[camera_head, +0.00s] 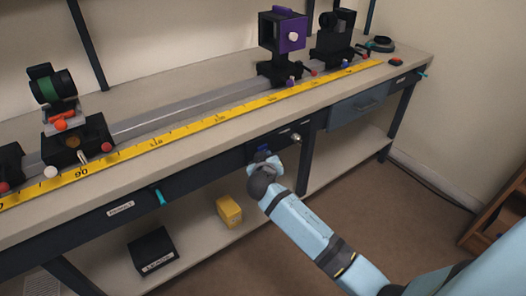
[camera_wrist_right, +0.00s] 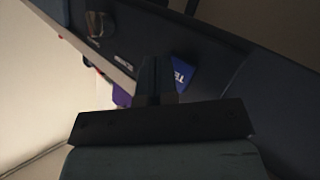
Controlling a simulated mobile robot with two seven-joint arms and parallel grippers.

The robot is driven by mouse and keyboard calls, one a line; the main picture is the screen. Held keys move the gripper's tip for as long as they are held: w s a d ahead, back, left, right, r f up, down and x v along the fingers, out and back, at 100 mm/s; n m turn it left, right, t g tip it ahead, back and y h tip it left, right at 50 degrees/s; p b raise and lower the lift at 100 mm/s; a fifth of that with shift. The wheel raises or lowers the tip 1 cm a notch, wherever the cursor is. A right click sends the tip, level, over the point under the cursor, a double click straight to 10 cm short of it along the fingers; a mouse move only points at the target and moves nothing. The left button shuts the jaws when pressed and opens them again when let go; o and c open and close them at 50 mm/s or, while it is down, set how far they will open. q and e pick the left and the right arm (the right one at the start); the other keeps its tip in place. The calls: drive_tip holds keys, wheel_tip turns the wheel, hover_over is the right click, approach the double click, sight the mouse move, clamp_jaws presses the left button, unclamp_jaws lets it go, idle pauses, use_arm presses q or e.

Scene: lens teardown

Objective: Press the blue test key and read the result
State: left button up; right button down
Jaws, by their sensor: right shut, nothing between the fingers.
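The blue test key (camera_wrist_right: 183,71) shows in the right wrist view just right of my fingertips, with white letters starting "TE"; the rest is hidden. In the head view a bit of the blue key (camera_head: 263,149) shows on the dark front panel under the bench edge. My right gripper (camera_head: 264,161) is right at that panel, shut and empty. Its closed fingers (camera_wrist_right: 157,75) point at the panel beside the key. I cannot tell whether they touch the key. No readout of a result can be made out. My left gripper is not in view.
A round metal knob (camera_head: 297,138) sits on the panel right of the key. The bench top carries a rail (camera_head: 190,109), a yellow scale (camera_head: 220,117) and several lens mounts. A yellow box (camera_head: 229,211) and a black box (camera_head: 153,251) stand on the lower shelf.

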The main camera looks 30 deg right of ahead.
drive_tip(key=shift+w, duration=0.15)
idle(0.4)
drive_tip(key=shift+w, duration=0.25)
drive_tip(key=shift+s, duration=0.1)
idle(0.4)
drive_tip(key=shift+s, duration=0.75)
